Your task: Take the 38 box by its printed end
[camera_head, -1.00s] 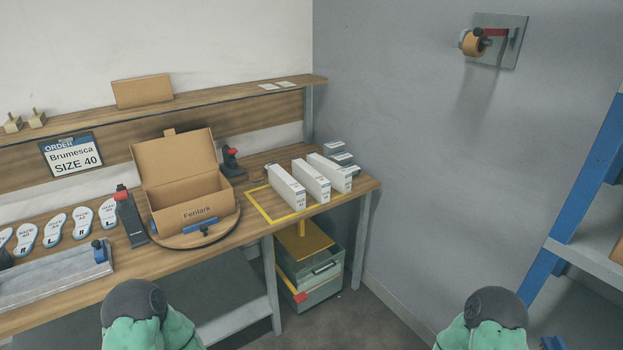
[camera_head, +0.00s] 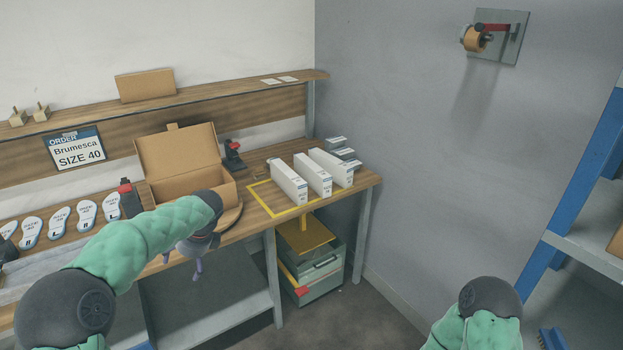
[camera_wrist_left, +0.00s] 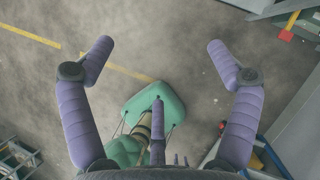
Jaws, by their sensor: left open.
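Three white boxes stand in a row on the right part of the workbench: a left one (camera_head: 287,181), a middle one (camera_head: 313,175) and a right one (camera_head: 331,167). Their narrow printed ends face the bench's front edge. The print is too small to tell which is the 38 box. My left gripper (camera_head: 182,265) is open and empty in front of the bench, left of and below the boxes. In the left wrist view its purple fingers (camera_wrist_left: 160,45) are spread over the floor, with nothing between them. My right gripper is out of view.
A yellow outline (camera_head: 265,200) surrounds the boxes' area. An open brown carton (camera_head: 180,150) stands left of them, partly behind my left arm. Small packs (camera_head: 340,150) lie behind the boxes.

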